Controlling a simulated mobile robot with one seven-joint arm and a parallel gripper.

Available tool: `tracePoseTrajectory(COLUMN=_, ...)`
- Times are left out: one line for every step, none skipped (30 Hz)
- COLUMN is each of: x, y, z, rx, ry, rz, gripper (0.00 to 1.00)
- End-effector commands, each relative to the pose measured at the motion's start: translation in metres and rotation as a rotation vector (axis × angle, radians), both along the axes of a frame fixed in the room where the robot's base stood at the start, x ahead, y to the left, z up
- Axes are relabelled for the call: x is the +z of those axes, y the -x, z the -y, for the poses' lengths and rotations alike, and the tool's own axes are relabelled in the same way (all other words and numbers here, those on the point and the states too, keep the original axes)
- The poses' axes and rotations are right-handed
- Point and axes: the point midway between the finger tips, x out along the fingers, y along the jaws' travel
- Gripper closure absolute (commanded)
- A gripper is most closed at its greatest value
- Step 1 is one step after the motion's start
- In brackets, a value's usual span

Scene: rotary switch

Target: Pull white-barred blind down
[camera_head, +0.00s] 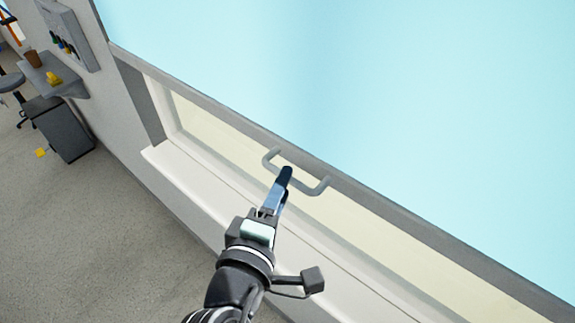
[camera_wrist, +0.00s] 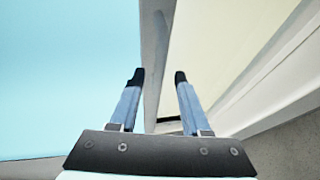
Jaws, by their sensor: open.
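The light blue blind (camera_head: 400,100) covers most of the window in the head view and fills the left of the wrist view (camera_wrist: 60,85). Its bottom bar (camera_head: 420,228) looks grey, not white. A grey U-shaped handle (camera_head: 315,190) hangs from the bar's lower edge. My gripper (camera_head: 286,172) reaches up to the middle of the handle, its fingertips overlapping it in the picture. In the wrist view my gripper (camera_wrist: 159,76) is open, with the bar's edge (camera_wrist: 154,50) running between the fingers. Whether the fingers touch the handle is hidden.
Below the blind is a strip of cream window (camera_head: 400,245) and a white sill (camera_head: 200,185). At the far left stand a shelf (camera_head: 60,75) with a cup, a dark cabinet (camera_head: 65,130) and a chair.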

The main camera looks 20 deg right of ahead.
Motion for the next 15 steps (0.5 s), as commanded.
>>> tracePoseTrajectory(x=0.002, y=-0.007, z=0.006, rx=-0.003, ry=-0.001, rz=0.001, gripper=0.53)
tracePoseTrajectory(x=0.001, y=-0.01, z=0.008, rx=-0.003, ry=-0.002, rz=0.0, gripper=0.53)
tracePoseTrajectory(x=-0.001, y=-0.014, z=0.01, rx=-0.001, ry=-0.002, rz=0.0, gripper=0.53)
tracePoseTrajectory(x=-0.001, y=-0.017, z=0.012, rx=-0.001, ry=-0.002, rz=0.001, gripper=0.53)
tracePoseTrajectory(x=-0.002, y=-0.019, z=0.013, rx=-0.001, ry=-0.002, rz=0.001, gripper=0.53)
tracePoseTrajectory(x=-0.003, y=-0.022, z=0.015, rx=-0.001, ry=-0.002, rz=0.001, gripper=0.53)
tracePoseTrajectory(x=-0.004, y=-0.024, z=0.016, rx=-0.002, ry=-0.002, rz=0.001, gripper=0.53)
tracePoseTrajectory(x=-0.004, y=-0.025, z=0.017, rx=-0.001, ry=-0.002, rz=0.001, gripper=0.53)
tracePoseTrajectory(x=-0.005, y=-0.026, z=0.018, rx=0.0, ry=-0.002, rz=0.001, gripper=0.53)
tracePoseTrajectory(x=-0.005, y=-0.027, z=0.018, rx=-0.001, ry=-0.002, rz=0.002, gripper=0.53)
tracePoseTrajectory(x=-0.006, y=-0.028, z=0.018, rx=0.0, ry=-0.003, rz=0.002, gripper=0.53)
tracePoseTrajectory(x=-0.006, y=-0.028, z=0.019, rx=0.0, ry=-0.002, rz=0.003, gripper=0.53)
tracePoseTrajectory(x=-0.006, y=-0.028, z=0.019, rx=0.0, ry=-0.002, rz=0.003, gripper=0.53)
tracePoseTrajectory(x=-0.006, y=-0.028, z=0.019, rx=0.0, ry=-0.002, rz=0.003, gripper=0.53)
tracePoseTrajectory(x=-0.006, y=-0.028, z=0.019, rx=0.0, ry=-0.002, rz=0.003, gripper=0.53)
